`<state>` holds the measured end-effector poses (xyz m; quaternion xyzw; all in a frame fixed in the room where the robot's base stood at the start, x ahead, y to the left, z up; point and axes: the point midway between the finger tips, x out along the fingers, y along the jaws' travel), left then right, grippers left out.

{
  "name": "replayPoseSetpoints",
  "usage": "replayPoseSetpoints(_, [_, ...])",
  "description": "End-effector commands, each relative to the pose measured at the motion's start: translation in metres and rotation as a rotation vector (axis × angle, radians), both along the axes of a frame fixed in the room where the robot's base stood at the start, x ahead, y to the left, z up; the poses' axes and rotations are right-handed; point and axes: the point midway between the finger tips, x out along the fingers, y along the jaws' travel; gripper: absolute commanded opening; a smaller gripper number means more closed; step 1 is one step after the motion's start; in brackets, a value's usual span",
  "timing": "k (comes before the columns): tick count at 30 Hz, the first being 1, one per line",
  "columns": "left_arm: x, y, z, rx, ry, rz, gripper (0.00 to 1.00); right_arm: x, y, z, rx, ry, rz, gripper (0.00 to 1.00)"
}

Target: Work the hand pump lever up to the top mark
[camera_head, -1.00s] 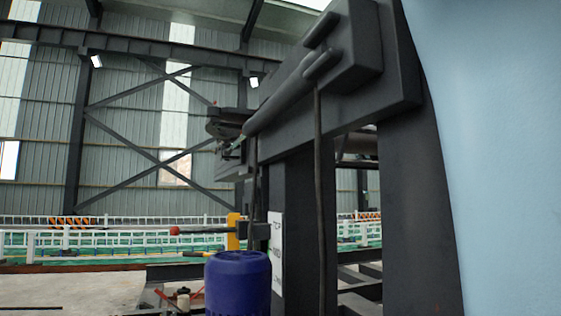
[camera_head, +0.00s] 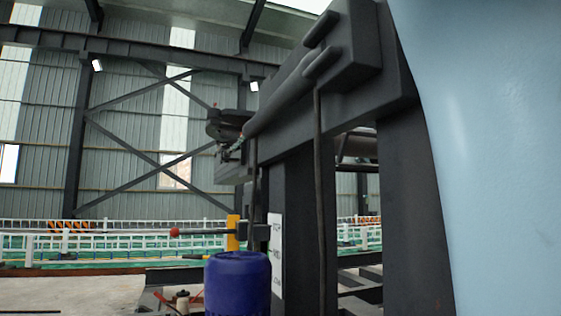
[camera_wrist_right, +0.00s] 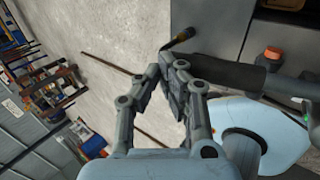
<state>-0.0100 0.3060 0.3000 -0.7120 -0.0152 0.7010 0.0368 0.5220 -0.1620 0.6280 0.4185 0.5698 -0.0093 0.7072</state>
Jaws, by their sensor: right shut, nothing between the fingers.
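The pump lever (camera_head: 200,232) is a thin dark rod with a red knob at its left end in the head view. It lies about level beside a yellow upright piece (camera_head: 233,232). A white mark plate (camera_head: 276,252) with small lettering stands just right of it, partly behind a blue drum (camera_head: 238,284). In the right wrist view my right gripper (camera_wrist_right: 173,66) is shut and empty. My left gripper is not in view.
Thick dark steel posts (camera_head: 302,225) and a beam fill the centre right of the head view. White railings (camera_head: 110,243) run behind. The wrist view shows open concrete floor (camera_wrist_right: 115,42), a thick dark bar (camera_wrist_right: 230,76) and an orange-capped item (camera_wrist_right: 270,57).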

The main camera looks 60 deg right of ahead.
Motion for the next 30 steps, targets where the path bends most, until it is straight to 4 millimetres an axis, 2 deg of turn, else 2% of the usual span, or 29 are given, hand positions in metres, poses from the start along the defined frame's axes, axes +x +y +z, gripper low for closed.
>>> replayPoseSetpoints(6, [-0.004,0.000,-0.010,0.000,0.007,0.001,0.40,-0.001,0.001,-0.015,-0.003,0.008,0.001,0.00])
replayPoseSetpoints(17, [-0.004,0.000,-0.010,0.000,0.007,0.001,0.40,0.000,0.001,-0.016,-0.004,0.007,0.001,0.00])
replayPoseSetpoints(25, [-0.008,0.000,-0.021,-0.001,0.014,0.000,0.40,0.000,0.003,-0.030,-0.003,0.008,0.001,0.00])
replayPoseSetpoints(30, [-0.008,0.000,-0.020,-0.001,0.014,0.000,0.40,0.001,0.003,-0.030,-0.004,0.007,0.001,0.00])
